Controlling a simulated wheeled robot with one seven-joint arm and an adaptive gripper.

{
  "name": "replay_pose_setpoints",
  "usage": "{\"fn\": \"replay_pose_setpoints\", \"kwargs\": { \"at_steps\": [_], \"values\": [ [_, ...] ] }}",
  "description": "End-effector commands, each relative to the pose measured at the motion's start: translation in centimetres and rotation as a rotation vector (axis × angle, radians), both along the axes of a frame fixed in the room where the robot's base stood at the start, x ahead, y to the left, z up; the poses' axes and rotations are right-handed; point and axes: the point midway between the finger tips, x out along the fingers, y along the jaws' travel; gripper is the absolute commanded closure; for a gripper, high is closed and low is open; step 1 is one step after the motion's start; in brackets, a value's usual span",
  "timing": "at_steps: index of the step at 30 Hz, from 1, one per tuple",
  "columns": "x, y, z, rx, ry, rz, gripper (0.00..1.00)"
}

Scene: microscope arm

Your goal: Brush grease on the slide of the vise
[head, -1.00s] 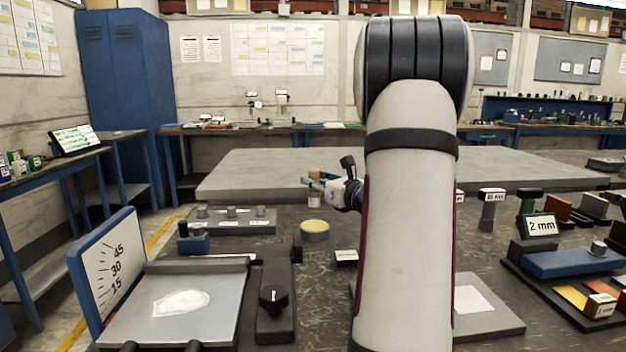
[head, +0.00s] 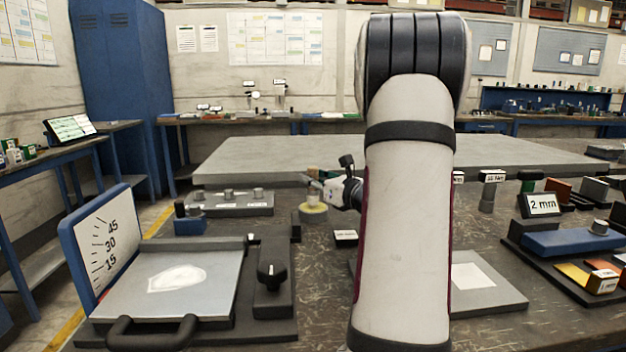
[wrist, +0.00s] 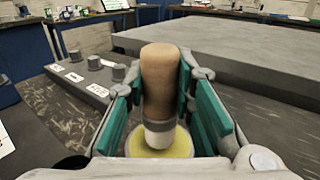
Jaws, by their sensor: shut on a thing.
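My gripper (wrist: 160,82) is shut on an upright brush, holding its tan handle (wrist: 159,75) between green finger pads. A pale band shows below the handle in the wrist view; the bristles cannot be made out. A round tin with a yellow top (wrist: 185,146), likely the grease, is directly below the brush. In the head view the brush (head: 312,197) is over the tin (head: 313,215), and I cannot tell whether it touches the yellow surface. My arm hides the middle of the bench. I cannot identify the vise or its slide with certainty.
A tilting plate (head: 215,275) with an angle scale board (head: 104,245) and black knob (head: 271,272) is at front left. A tray (head: 240,207) with small cylinders is left of the tin. A grey slab (head: 260,165) lies behind. A blue block (head: 570,243) is at right.

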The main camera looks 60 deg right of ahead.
Motion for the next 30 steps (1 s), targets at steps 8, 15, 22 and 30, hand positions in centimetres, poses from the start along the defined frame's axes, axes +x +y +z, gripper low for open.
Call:
{"fn": "replay_pose_setpoints", "kwargs": {
  "at_steps": [8,15,22,30],
  "values": [
    [0.01,0.00,-0.01,0.000,0.000,0.000,1.00],
    [0.01,0.01,-0.26,0.000,0.000,0.000,1.00],
    [0.01,0.01,-0.51,0.000,0.000,0.000,1.00],
    [0.02,0.00,-0.81,0.000,0.000,0.000,1.00]
  ]
}}
